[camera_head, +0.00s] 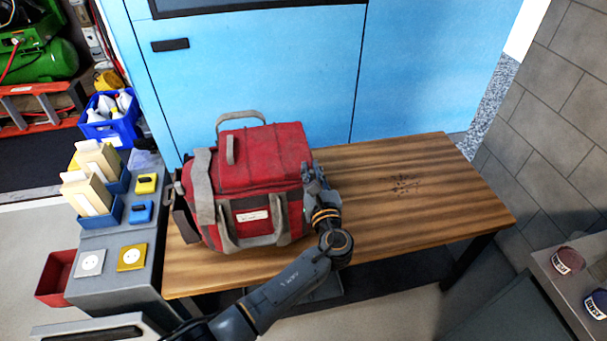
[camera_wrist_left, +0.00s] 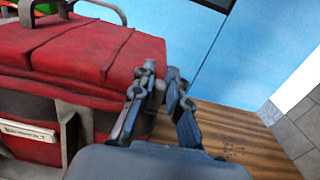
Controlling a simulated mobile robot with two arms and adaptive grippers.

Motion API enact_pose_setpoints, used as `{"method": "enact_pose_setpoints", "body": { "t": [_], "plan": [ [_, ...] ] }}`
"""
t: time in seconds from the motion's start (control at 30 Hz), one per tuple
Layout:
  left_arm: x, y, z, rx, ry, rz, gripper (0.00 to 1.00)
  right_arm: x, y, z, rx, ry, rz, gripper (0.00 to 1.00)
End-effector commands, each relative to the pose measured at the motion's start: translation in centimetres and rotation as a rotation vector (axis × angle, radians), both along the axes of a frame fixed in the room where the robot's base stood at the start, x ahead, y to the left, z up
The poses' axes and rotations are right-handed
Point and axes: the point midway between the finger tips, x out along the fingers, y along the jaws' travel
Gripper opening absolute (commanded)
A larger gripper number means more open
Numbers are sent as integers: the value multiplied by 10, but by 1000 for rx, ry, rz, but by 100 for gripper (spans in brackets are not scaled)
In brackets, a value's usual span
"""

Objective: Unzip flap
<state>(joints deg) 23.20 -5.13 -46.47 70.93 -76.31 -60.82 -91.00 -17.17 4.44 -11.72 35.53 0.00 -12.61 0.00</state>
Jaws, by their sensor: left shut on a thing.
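A red tool bag (camera_head: 262,195) with grey straps stands on the wooden table. Its top flap (camera_head: 255,155) lies flat and looks closed, with a grey handle (camera_head: 230,150) on it. The flap also shows in the left wrist view (camera_wrist_left: 90,45). My left gripper (camera_head: 313,170) is at the right side of the bag, near the flap's edge. In the left wrist view its fingers (camera_wrist_left: 160,82) are close together on a small grey piece, seemingly the zipper pull, beside the flap's right corner. The fingers hide most of it. My right gripper is in neither view.
The table's right half (camera_head: 420,190) is bare apart from dark marks. A blue cabinet (camera_head: 270,70) stands behind it. A grey stand (camera_head: 120,250) with boxes and sockets adjoins on the left.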

Motion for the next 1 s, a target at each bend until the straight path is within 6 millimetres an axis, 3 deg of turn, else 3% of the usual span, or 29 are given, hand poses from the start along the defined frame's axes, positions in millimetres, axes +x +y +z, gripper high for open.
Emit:
{"method": "enact_pose_setpoints", "body": {
  "t": [0.23, 0.27, 0.37, 0.77, 1.0],
  "plan": [
    [0, -3, 1, -3, -1, -7, 0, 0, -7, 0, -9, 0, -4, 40],
    [0, -3, 1, -3, -1, -7, 18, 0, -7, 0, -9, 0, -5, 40],
    [0, -3, 1, -3, -1, -7, 39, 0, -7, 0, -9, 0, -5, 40],
    [-7, -3, 0, -3, 0, -4, 39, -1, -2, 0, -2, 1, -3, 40],
    [-50, -16, -1, -5, 3, -6, 39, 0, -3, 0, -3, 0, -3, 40]
  ]
}}
